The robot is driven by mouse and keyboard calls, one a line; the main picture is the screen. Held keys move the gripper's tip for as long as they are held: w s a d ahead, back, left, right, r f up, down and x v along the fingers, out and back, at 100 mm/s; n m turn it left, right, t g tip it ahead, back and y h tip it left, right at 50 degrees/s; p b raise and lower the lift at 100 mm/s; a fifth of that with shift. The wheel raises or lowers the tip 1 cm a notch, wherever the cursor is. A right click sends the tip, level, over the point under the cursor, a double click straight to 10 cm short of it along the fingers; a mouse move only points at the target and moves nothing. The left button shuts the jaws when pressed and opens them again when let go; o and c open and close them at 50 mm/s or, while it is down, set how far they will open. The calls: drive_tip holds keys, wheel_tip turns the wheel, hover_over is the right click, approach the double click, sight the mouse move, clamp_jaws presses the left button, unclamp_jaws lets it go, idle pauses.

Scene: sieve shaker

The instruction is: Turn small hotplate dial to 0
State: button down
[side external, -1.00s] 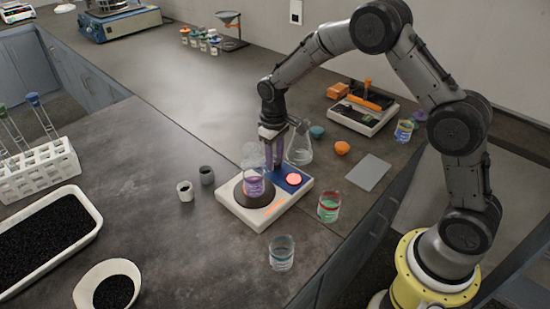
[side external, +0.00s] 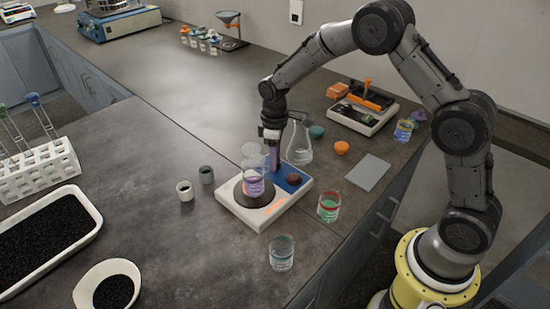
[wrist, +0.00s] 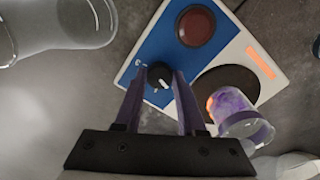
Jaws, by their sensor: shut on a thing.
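The small hotplate (side external: 240,211) is a white unit with a blue panel (side external: 290,178), a dark round heating plate (wrist: 225,85) and a round red button or lamp (wrist: 196,26), which is dark. Its small black dial (wrist: 160,75) with a white pointer mark sits on the blue panel. My gripper (wrist: 158,82) points down with its purple fingers on either side of the dial, shut on it. In the side view my gripper (side external: 274,168) partly hides the dial. The number at the pointer is too small to read.
A beaker of purple liquid (side external: 253,188) stands on the heating plate, close to my fingers. A clear flask (side external: 299,150) stands just behind the hotplate. A beaker with red and green (side external: 328,208) and a clear beaker (side external: 281,254) stand nearby.

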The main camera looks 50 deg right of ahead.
drive_tip(key=shift+r, duration=0.15)
drive_tip(key=c, duration=0.5)
unclamp_jaws()
wheel_tip(320, 180, up, 14)
drive_tip(key=shift+a, duration=0.2)
drive_tip(key=shift+s, duration=0.1)
